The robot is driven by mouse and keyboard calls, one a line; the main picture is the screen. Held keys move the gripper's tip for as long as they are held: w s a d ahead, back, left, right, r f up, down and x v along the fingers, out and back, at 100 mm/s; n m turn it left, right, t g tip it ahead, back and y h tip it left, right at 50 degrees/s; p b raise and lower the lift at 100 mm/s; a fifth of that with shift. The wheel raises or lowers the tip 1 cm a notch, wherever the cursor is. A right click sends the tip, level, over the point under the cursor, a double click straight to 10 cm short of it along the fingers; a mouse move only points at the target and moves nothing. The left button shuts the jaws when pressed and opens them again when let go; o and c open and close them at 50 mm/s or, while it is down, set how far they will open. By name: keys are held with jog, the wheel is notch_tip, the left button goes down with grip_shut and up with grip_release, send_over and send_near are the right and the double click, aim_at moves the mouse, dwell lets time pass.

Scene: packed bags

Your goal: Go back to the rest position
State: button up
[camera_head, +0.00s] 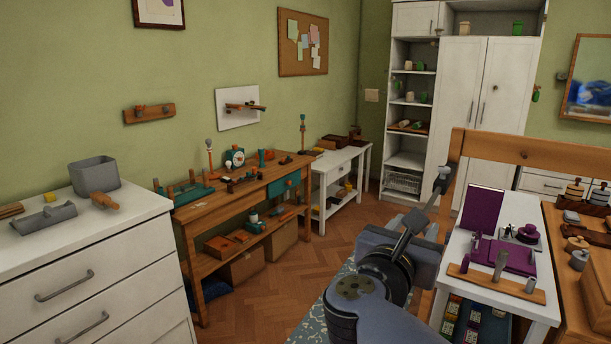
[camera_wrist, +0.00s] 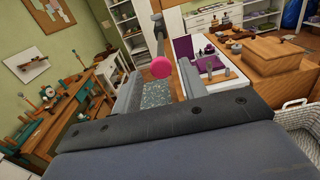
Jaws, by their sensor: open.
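My gripper (camera_head: 424,228) is raised in the open room, left of the white table with the purple things. In the wrist view its two grey fingers (camera_wrist: 160,82) stand apart, with rug and floor showing between them. A round pink end on a dark stem (camera_wrist: 160,67) shows between the fingertips in that view; I cannot tell what it is or how far off it is. I see nothing gripped. My arm comes up from the lower edge of the head view.
A white table (camera_head: 489,282) with purple things and a wooden bench (camera_head: 575,305) stand right. A white dresser (camera_head: 85,255) and a wooden workbench (camera_head: 240,198) line the left wall. A white cabinet (camera_head: 480,95) stands at the back. Parquet floor (camera_head: 270,298) is free in the middle.

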aim_at(425, 209)
jog(key=shift+x, duration=2)
jog(key=v, duration=1.1)
jog(key=x, duration=1.5)
